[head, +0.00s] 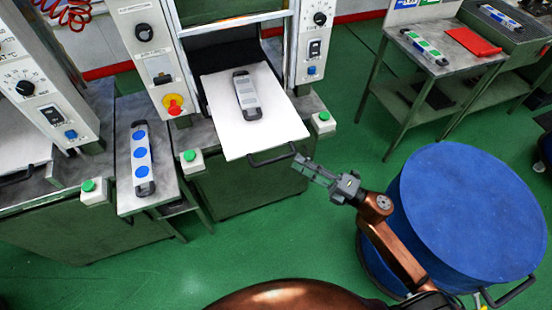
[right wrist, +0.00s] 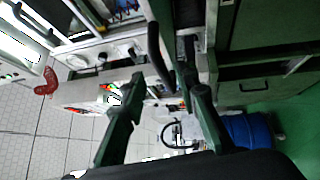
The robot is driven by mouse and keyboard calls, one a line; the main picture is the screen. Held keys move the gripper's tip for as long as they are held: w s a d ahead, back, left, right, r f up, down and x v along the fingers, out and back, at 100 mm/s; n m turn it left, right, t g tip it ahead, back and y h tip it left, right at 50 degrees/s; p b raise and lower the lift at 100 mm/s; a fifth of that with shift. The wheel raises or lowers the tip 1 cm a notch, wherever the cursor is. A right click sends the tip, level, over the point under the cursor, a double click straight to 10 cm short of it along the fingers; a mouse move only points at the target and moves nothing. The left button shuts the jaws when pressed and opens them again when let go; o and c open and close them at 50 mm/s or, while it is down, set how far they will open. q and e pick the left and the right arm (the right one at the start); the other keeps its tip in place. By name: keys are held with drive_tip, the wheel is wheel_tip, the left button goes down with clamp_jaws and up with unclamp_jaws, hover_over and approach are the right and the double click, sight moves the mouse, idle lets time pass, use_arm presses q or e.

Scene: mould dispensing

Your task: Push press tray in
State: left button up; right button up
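The white press tray (head: 222,92) is pulled out of the press in the head view. A grey mould (head: 246,95) lies on it. The tray's black handle (head: 270,160) is at its front edge. My right gripper (head: 305,167) is just right of the handle's right end. In the right wrist view its two fingers (right wrist: 163,76) are spread apart. The black handle bar (right wrist: 157,50) shows between the fingertips there. I cannot tell whether a finger touches it. My left gripper is not in view.
Green-button boxes (head: 192,160) and (head: 323,122) flank the tray. A side shelf (head: 130,110) at left holds a mould with blue discs (head: 141,158). A blue drum (head: 465,215) stands right of my right arm. A table (head: 440,75) stands at back right.

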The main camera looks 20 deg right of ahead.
sight(275, 160)
drive_tip(key=w+a, duration=0.1)
drive_tip(key=a, duration=0.1)
drive_tip(key=w+a+n+g+y, duration=0.1)
drive_tip(key=a, duration=0.1)
drive_tip(key=w+a+n, duration=0.1)
drive_tip(key=w+a, duration=0.1)
drive_tip(key=a, duration=0.1)
drive_tip(key=shift+r+g+y+b, duration=0.3)
drive_tip(key=shift+r+g+b, duration=0.05)
drive_tip(key=shift+r+g, duration=0.05)
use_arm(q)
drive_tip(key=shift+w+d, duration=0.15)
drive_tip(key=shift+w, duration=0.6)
use_arm(e)
drive_tip(key=shift+w+a, duration=0.1)
drive_tip(key=shift+a, duration=0.05)
drive_tip(key=shift+c, duration=0.3)
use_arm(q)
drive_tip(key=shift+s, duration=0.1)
use_arm(e)
clamp_jaws()
